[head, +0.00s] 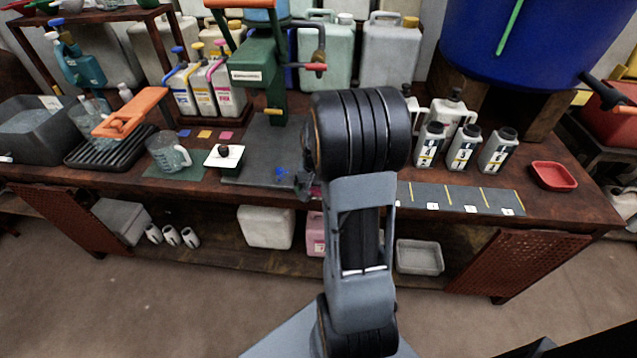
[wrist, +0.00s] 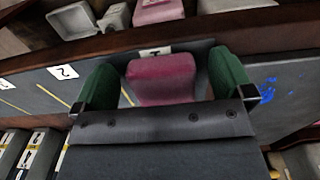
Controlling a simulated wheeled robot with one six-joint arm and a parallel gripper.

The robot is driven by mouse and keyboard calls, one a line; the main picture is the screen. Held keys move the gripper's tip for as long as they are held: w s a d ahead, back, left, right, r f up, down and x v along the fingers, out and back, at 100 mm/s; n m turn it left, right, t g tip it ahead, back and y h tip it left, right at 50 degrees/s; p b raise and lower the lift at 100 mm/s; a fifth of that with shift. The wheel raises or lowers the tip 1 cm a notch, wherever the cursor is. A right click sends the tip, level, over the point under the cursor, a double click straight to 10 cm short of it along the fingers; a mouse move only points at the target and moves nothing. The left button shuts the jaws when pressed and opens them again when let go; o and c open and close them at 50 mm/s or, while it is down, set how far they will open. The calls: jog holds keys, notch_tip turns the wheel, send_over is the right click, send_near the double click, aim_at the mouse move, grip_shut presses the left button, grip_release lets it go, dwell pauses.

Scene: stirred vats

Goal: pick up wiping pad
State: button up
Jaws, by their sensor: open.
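The wiping pad (wrist: 162,88) is a dusty pink-red block, seen in the wrist view on the dark work surface near the bench edge. My gripper (wrist: 164,74) is open, with one green-padded finger on each side of the pad. A gap shows between the pad and each finger. The pad's near end is hidden behind the gripper's grey plate. In the head view my arm covers the gripper and nearly all of the pad; only a small pink sliver shows beside the arm.
A blue stain (head: 281,172) marks the grey plate left of my arm, below the green press (head: 257,72). A lined strip (head: 460,197) and several labelled bottles (head: 464,149) are to the right, with a red tray (head: 553,176). A pink jug (head: 316,233) stands on the lower shelf.

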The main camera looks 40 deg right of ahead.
jog(key=c, duration=1.1)
jog(key=shift+r, duration=0.1)
